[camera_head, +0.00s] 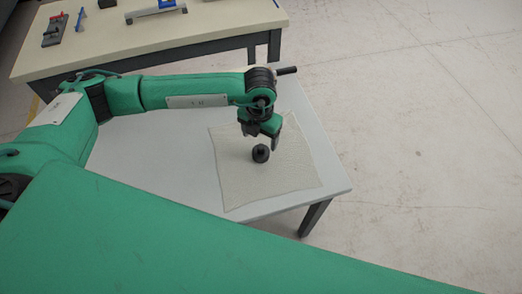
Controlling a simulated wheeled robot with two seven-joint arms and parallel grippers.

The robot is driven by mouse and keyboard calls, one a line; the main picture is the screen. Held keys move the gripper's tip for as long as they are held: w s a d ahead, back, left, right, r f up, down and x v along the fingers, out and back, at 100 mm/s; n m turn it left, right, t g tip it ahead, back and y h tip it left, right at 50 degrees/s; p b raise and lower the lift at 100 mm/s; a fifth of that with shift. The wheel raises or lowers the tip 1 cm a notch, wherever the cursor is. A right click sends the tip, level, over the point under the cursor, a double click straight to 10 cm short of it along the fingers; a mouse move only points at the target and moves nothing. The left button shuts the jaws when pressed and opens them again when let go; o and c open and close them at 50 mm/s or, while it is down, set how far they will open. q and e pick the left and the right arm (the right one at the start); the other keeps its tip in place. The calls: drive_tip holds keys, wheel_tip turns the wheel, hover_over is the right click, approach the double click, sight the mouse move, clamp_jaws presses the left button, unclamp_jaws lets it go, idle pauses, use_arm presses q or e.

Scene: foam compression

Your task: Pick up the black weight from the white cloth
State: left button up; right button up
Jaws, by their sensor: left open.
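The black weight (260,154) stands on the white cloth (236,184), a little above the cloth's middle in the head view. The cloth lies on the small light table. My left gripper (262,136) points down just above and behind the weight, with its fingers open. Whether the fingertips touch the top of the weight cannot be told from this angle. The gripper body hides the upper part of the cloth. My right gripper is not in view.
The small table (160,155) is bare to the left of the cloth. Behind it stands a longer workbench (215,30) with a blue-and-grey device (157,10) and a dark tool with red parts (54,30). Concrete floor (420,110) is open on the right.

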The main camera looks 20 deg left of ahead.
sight(261, 146)
use_arm(q)
drive_tip(key=shift+f, duration=1.1)
drive_tip(key=f, duration=0.2)
drive_tip(key=f+p, duration=0.1)
drive_tip(key=f, duration=0.1)
drive_tip(key=shift+s+d+f, duration=0.1)
drive_tip(key=shift+d+f, duration=0.1)
drive_tip(key=shift+f, duration=0.3)
drive_tip(key=c, duration=1.5)
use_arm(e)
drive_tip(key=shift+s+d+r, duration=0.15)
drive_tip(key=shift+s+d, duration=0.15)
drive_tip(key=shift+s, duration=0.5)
use_arm(q)
drive_tip(key=shift+r, duration=0.1)
